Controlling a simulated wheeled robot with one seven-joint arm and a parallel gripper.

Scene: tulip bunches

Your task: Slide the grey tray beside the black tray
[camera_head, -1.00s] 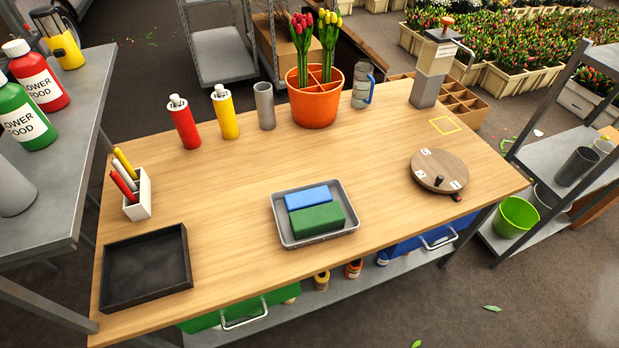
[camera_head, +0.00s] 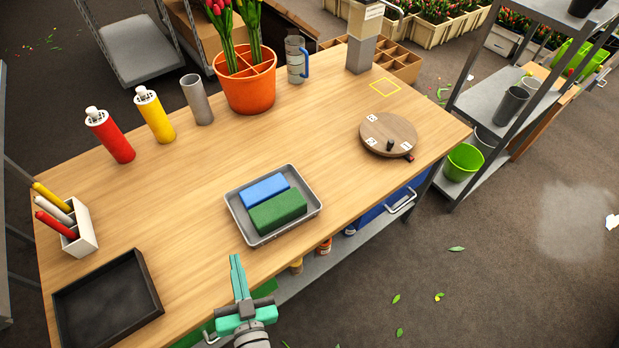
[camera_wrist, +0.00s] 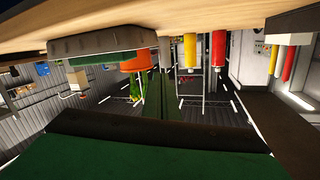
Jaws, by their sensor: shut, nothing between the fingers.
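The grey tray (camera_head: 245,225) lies on the wooden table near its front edge, holding a blue block (camera_head: 265,190) and a green block (camera_head: 278,211). The black tray (camera_head: 72,300) is empty and lies at the table's front left corner, with bare wood between the two trays. My gripper (camera_head: 236,260) is green, shut and empty, at the table's front edge. In the head view it appears just below the grey tray and apart from it. The wrist view looks upside down across the table, with the grey tray (camera_wrist: 95,42) at upper left.
A white holder (camera_head: 85,240) with several markers stands behind the black tray. A red bottle (camera_head: 112,138), yellow bottle (camera_head: 156,117), grey cup (camera_head: 197,100) and orange pot (camera_head: 247,92) stand farther back. A round wooden board (camera_head: 385,130) lies to the right.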

